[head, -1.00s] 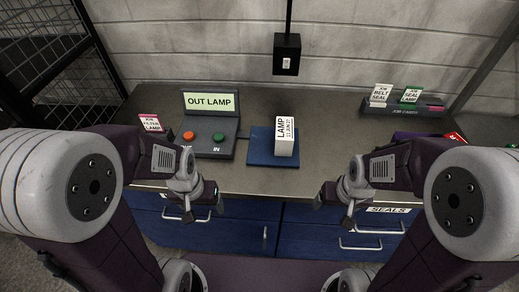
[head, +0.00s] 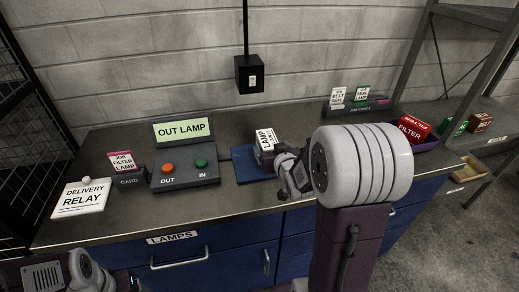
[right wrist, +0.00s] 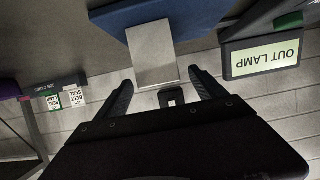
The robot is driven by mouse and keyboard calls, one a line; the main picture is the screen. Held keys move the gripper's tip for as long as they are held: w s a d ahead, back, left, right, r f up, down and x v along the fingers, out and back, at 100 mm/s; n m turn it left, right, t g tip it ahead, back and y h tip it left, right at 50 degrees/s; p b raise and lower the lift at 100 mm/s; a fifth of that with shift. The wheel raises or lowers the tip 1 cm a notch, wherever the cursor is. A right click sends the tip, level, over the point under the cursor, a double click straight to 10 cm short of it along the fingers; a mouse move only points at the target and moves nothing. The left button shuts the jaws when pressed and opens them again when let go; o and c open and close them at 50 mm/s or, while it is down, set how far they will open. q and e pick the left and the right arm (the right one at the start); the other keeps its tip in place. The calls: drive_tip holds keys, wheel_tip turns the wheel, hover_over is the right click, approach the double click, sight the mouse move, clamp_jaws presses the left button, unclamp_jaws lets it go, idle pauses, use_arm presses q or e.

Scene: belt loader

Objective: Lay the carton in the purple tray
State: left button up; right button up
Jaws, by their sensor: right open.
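The white carton (head: 265,139) marked LAMP stands on a blue mat (head: 246,168) on the bench. My right gripper (head: 284,172) is at its front right side in the head view and hides part of it. In the right wrist view the open fingers (right wrist: 160,84) lie on either side of the near end of the carton (right wrist: 152,48), with gaps beside it. The purple tray (head: 430,146) is at the right of the bench, partly hidden by my right arm, with a red FILTER box (head: 412,129) in it. My left gripper (head: 128,283) is cut by the lower left edge; its jaws are unclear.
A control box (head: 185,170) with an OUT LAMP screen stands left of the mat. A card holder (head: 130,178) and a DELIVERY RELAY sign (head: 83,198) are farther left. A job card rack (head: 358,107) is at the back right. A black box (head: 249,75) hangs above the bench.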

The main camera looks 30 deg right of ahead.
sight(266, 141)
drive_tip(key=shift+w+d+f, duration=0.3)
drive_tip(key=shift+w+d, duration=0.1)
drive_tip(key=shift+w, duration=0.3)
drive_tip(key=shift+w+f, duration=0.25)
drive_tip(key=shift+w, duration=0.35)
drive_tip(key=x, duration=0.5)
drive_tip(key=shift+w, duration=0.1)
drive_tip(key=shift+r, duration=0.15)
drive_tip(key=c, duration=1.7)
